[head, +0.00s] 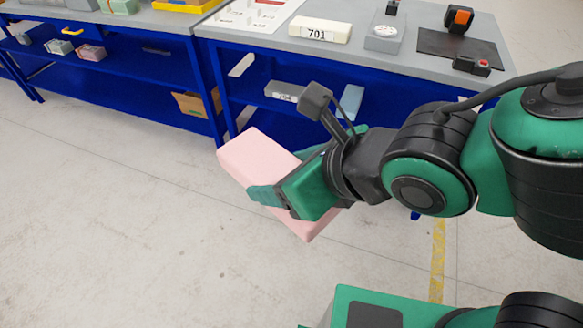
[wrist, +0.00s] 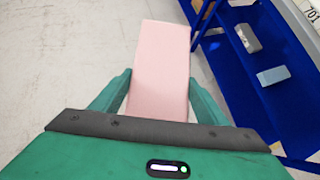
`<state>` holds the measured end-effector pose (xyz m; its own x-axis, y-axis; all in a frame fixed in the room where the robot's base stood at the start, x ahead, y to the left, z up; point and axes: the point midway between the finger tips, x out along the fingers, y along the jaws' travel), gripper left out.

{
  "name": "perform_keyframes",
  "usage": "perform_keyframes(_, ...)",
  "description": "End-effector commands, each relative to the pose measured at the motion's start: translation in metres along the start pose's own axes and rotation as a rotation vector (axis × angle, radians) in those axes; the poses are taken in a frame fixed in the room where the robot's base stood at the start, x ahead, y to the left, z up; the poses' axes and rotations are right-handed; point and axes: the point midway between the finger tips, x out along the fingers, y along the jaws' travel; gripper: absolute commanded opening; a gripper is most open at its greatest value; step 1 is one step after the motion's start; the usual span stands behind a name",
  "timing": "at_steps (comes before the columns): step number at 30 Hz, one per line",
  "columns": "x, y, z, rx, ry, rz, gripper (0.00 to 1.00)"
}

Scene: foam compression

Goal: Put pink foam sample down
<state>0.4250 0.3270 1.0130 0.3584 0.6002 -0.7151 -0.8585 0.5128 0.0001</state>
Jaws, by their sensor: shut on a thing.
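The pink foam sample (head: 252,160) is a pale pink block. My gripper (head: 288,192) is shut on it and holds it tilted in the air, in front of the blue tables and over the floor. In the wrist view the foam sample (wrist: 160,65) stands out lengthwise between the two green fingers of my gripper (wrist: 160,95), touching both sides. The near end of the block is hidden by the gripper body.
A grey-topped blue table (head: 270,48) stands beyond, holding a white block marked 701 (head: 320,30), a grey scale-like device (head: 385,35) and a dark mat (head: 440,47). Its shelf bears a grey block (head: 285,91). Another blue table (head: 110,15) is at left.

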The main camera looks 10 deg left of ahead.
Motion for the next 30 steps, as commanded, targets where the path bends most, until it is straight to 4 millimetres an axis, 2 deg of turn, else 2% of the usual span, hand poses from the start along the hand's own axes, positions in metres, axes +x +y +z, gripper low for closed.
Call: perform_keyframes(30, 0.009, -0.025, 0.001, 0.047, -0.001, -0.046, 0.47)
